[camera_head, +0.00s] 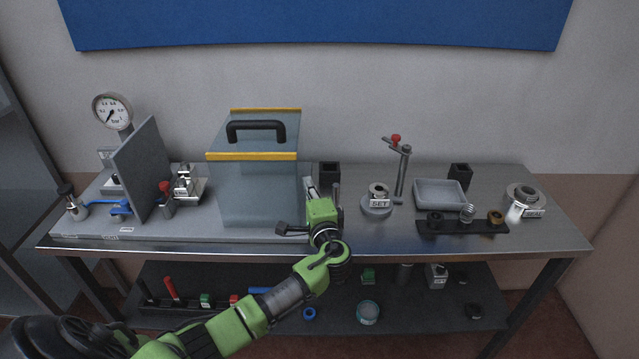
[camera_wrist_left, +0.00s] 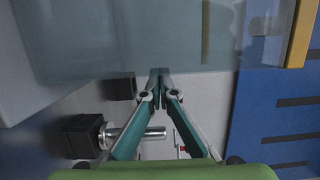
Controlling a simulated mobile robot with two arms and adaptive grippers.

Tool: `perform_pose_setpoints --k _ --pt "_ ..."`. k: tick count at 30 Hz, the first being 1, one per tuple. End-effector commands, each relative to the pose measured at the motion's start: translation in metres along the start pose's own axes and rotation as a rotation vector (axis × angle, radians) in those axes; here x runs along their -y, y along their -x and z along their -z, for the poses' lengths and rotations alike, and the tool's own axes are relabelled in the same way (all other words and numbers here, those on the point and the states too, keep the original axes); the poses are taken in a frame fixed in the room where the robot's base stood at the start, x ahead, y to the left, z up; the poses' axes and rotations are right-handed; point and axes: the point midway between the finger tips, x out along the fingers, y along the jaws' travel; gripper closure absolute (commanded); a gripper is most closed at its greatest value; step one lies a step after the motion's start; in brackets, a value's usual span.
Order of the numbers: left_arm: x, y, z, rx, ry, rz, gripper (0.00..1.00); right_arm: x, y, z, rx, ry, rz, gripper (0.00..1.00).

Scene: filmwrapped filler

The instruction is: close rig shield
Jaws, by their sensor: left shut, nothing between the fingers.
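The rig shield (camera_head: 253,192) is a clear, bluish box-like cover with yellow edge strips and a black handle (camera_head: 255,126) near its top. It stands on the grey base plate (camera_head: 150,228) left of the table's middle. My left gripper (camera_head: 309,184) is at the shield's right side, its fingers pointing away from me. In the left wrist view its fingers (camera_wrist_left: 160,74) are shut with nothing between them, and their tips are close to the clear panel (camera_wrist_left: 110,45). I cannot tell whether they touch it. My right gripper is not in view.
A grey upright plate (camera_head: 145,168) and a pressure gauge (camera_head: 112,112) stand left of the shield. To the right are a black block (camera_head: 329,172), a post with a red knob (camera_head: 402,170), a grey tray (camera_head: 440,194) and a black rack (camera_head: 462,227). A lower shelf holds small parts.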

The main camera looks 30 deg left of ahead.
Motion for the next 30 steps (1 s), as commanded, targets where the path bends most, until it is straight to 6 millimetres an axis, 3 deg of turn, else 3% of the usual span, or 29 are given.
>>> perform_pose_setpoints --k 17,23,30 --pt "-0.001 -0.003 -0.012 0.001 -0.001 0.0 1.0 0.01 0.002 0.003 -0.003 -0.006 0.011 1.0" --pt "0.0 -0.012 -0.05 0.004 -0.005 0.001 1.0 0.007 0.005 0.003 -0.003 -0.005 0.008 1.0" --pt "-0.001 -0.029 -0.119 0.004 -0.005 0.002 1.0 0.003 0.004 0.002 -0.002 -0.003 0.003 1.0"
